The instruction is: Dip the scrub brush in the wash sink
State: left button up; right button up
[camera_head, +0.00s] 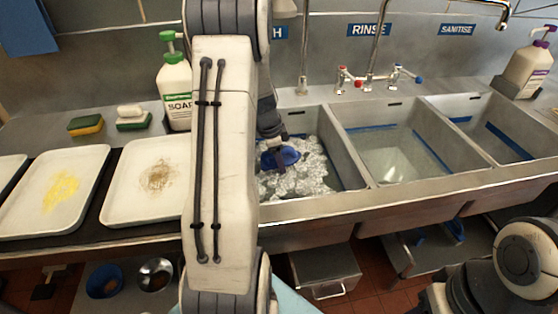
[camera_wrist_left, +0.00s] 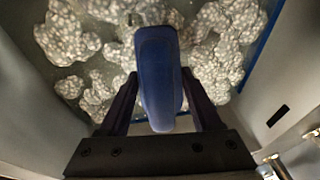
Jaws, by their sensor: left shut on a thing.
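The scrub brush (camera_wrist_left: 158,75) is blue and sits between the fingers of my left gripper (camera_wrist_left: 160,100), which is shut on it. In the head view the blue brush (camera_head: 282,156) shows over the left basin, the wash sink (camera_head: 347,165), which is full of foamy suds. My left arm hides part of this sink and most of the gripper. The wrist view shows suds (camera_wrist_left: 75,40) below and around the brush. I cannot tell whether the brush touches the suds. My right gripper is not in view; only part of my right arm shows at the lower right.
The rinse sink (camera_head: 378,127) and sanitise sink (camera_head: 465,107) lie to the right, with taps (camera_head: 375,78) behind. Soiled trays (camera_head: 130,205) (camera_head: 30,225), sponges (camera_head: 86,125) and a soap bottle (camera_head: 175,85) stand on the left. A purple-labelled bottle (camera_head: 528,65) stands at far right.

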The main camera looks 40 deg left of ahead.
pick_arm(q)
notch_tip(320, 180, up, 16)
jog(key=p, duration=1)
dwell(0.8)
